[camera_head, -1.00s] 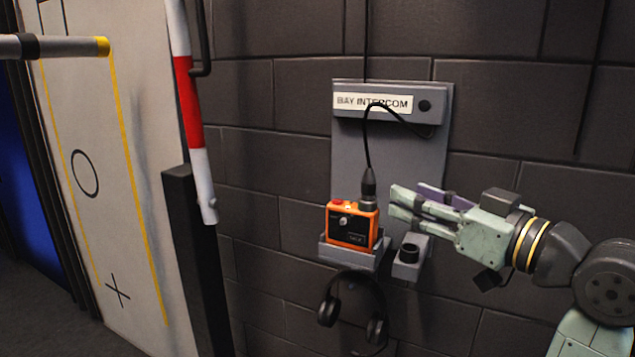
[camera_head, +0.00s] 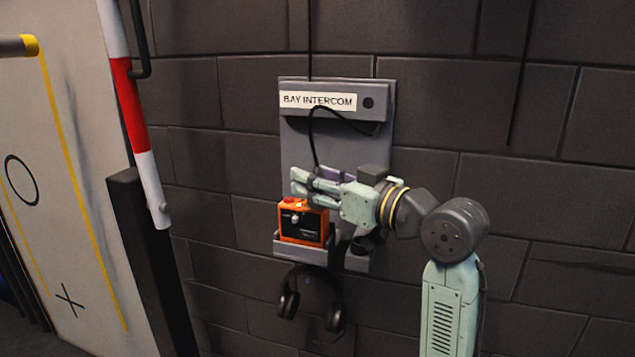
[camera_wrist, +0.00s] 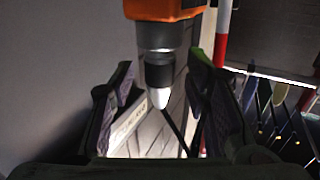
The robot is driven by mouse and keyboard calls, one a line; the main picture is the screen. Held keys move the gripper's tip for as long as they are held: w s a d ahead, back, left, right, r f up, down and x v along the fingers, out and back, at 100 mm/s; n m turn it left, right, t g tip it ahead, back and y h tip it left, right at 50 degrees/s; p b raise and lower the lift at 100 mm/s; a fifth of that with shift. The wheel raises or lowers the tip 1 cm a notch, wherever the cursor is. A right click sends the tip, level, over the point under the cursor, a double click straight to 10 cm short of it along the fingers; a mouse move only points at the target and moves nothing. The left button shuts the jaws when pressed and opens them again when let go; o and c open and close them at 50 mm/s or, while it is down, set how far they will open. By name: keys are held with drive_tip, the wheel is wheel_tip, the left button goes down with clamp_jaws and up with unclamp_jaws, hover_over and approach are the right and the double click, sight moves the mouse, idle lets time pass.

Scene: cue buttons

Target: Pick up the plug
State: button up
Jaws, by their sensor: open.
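The plug (camera_wrist: 159,72) shows in the wrist view as a dark and silvery cylinder with a pale tapered end, close to the orange intercom box (camera_wrist: 165,8). It stands between the two spread fingers of my gripper (camera_wrist: 160,88), with a gap visible on each side. In the head view my gripper (camera_head: 302,183) reaches in from the right, just above the orange box (camera_head: 304,222), and its fingers hide most of the plug. The black cable (camera_head: 314,140) runs down to the plug behind the fingers.
The box sits on a grey shelf (camera_head: 290,248) of the wall panel (camera_head: 340,150) marked BAY INTERCOM. A small grey holder (camera_head: 360,258) is right of it, below my gripper. A headset (camera_head: 288,303) hangs underneath. A red-and-white pole (camera_head: 130,110) stands left.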

drive_tip(key=shift+c, duration=0.6)
clamp_jaws()
